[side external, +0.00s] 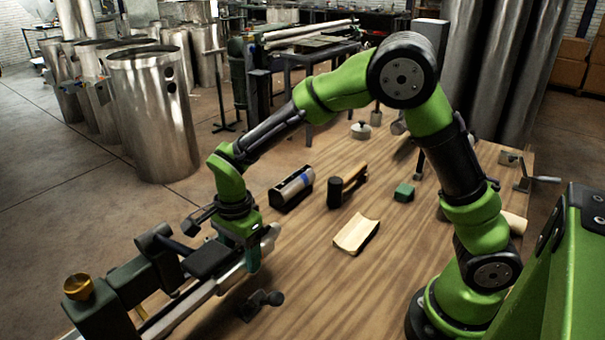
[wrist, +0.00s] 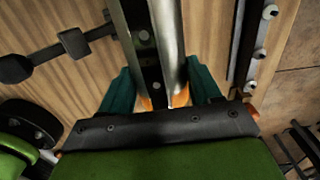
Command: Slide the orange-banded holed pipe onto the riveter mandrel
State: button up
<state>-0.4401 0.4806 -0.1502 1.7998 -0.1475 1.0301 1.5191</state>
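The orange-banded pipe (wrist: 170,40) is a shiny metal tube running up from my gripper in the wrist view. A dark strip with small round spots lies along it, and bits of orange band show by the fingertips. The teal fingers of my gripper (wrist: 160,95) stand on either side of the pipe and appear shut on it. In the side view my gripper (side external: 246,250) is low over the bench, beside the dark green riveter (side external: 112,305) with its brass knob. Which long part there is the mandrel, and whether the pipe is around it, I cannot tell.
A black cradle (side external: 276,200) holds a blue-banded metal pipe (side external: 296,185). A mallet (side external: 345,186), a wooden trough (side external: 356,236) and a green block (side external: 404,192) lie on the bench. A dark lever with a knob (side external: 262,304) stands close to my gripper. The bench's front middle is clear.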

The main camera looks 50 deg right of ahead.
jog(key=o, duration=0.5)
jog(key=shift+r, duration=0.1)
jog(key=r, duration=1.6)
jog(key=shift+w+d+r, duration=0.15)
jog(key=shift+d+r, duration=0.05)
jog(key=shift+r, duration=0.15)
